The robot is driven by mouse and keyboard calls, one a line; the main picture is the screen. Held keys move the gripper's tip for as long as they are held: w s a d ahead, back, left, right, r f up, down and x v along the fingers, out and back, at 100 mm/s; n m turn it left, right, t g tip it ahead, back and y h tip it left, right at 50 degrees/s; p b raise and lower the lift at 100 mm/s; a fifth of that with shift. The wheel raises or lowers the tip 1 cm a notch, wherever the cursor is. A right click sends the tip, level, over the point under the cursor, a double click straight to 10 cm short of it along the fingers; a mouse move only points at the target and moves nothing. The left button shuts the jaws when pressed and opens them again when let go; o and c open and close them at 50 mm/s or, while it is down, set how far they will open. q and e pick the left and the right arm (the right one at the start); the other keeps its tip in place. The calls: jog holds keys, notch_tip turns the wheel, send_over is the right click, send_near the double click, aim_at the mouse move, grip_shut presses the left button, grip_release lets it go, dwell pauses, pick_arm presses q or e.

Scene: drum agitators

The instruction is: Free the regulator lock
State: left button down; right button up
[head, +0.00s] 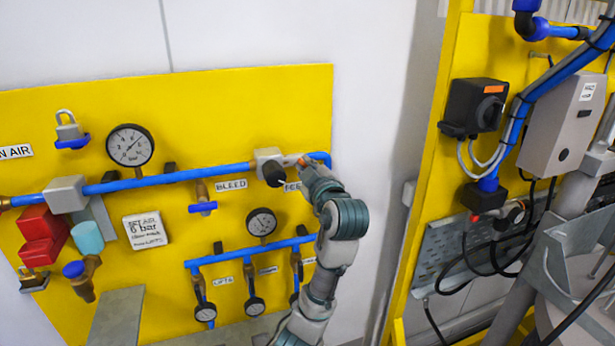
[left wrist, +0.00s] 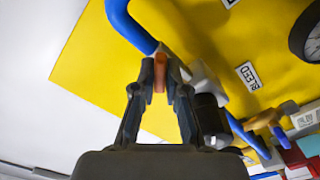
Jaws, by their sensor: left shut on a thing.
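My left gripper (head: 303,163) is at the right end of the upper blue pipe, beside the regulator, a grey block (head: 268,155) with a black knob (head: 272,175). In the left wrist view my left gripper (left wrist: 161,80) has its fingertips closed on a small orange-brown piece (left wrist: 160,70) beside the grey block (left wrist: 198,72) and black knob (left wrist: 208,114). I cannot tell whether this piece is the regulator's lock. A grey padlock (head: 68,130) hangs at the upper left of the panel. My right gripper is not in view.
The yellow panel (head: 235,100) carries a large gauge (head: 130,145), a blue-handled bleed valve (head: 203,207) and a lower blue manifold (head: 240,252) with small gauges close to my arm. A second yellow frame (head: 440,170) with a black switch box (head: 477,107) stands right.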

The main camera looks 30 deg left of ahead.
pick_arm(q)
jog(key=shift+a+f+n+b, duration=0.15)
jog(key=shift+n+b, duration=0.1)
jog(key=shift+n, duration=1.3)
jog(key=shift+d+f+n+b, duration=0.1)
jog(key=shift+n+b, duration=0.2)
jog(key=shift+n, duration=1.3)
jog(key=shift+a+f+n+b, duration=0.15)
jog(key=shift+n+b, duration=0.1)
jog(key=shift+n, duration=1.3)
jog(key=shift+d, duration=0.1)
jog(key=c, duration=1.2)
grip_release()
jog(key=shift+c, duration=0.2)
jog(key=shift+o, duration=0.2)
jog(key=shift+s+d+r, duration=0.1)
jog(key=shift+d+r, duration=0.05)
jog(key=shift+r, duration=0.05)
jog(key=v, duration=1.2)
